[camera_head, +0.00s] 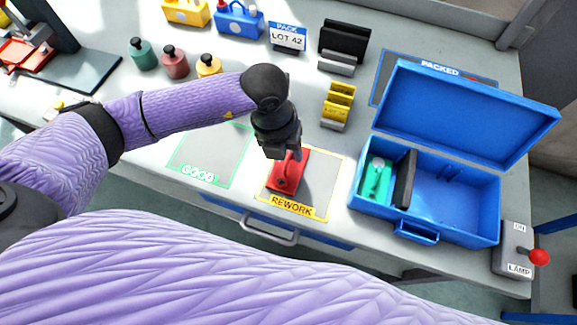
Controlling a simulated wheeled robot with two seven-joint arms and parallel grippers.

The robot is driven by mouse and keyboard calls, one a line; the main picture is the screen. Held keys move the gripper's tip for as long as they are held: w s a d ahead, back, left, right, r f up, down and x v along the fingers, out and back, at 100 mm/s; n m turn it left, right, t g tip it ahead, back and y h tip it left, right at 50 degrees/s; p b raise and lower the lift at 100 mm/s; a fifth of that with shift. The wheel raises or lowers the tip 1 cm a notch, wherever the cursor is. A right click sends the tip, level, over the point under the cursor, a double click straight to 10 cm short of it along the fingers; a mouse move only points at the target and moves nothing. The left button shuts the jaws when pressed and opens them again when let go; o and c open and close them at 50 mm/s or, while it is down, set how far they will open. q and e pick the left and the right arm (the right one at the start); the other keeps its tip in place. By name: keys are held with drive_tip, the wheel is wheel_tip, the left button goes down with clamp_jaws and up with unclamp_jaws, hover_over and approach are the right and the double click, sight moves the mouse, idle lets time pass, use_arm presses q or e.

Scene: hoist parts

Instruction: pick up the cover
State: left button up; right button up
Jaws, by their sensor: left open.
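A red part (289,173), which looks like the cover, lies on the yellow-outlined REWORK mat (320,180) near the table's front edge. My left gripper (285,153) comes down over the far end of this red part and hides some of it. The gripper is open, and its fingertips are close to the part; I cannot tell whether they touch it. My right gripper does not show.
The empty GOOD mat (212,160) is to the left. An open blue box (460,195) at the right holds a green part (377,180) and a dark divider. A yellow holder (338,101), the LOT 42 sign (288,38) and a lamp switch (514,248) also stand here.

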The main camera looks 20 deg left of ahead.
use_arm(q)
drive_tip(key=f, duration=0.2)
drive_tip(key=shift+d+f, duration=0.3)
drive_tip(key=shift+f, duration=0.05)
clamp_jaws()
idle(0.5)
idle(0.5)
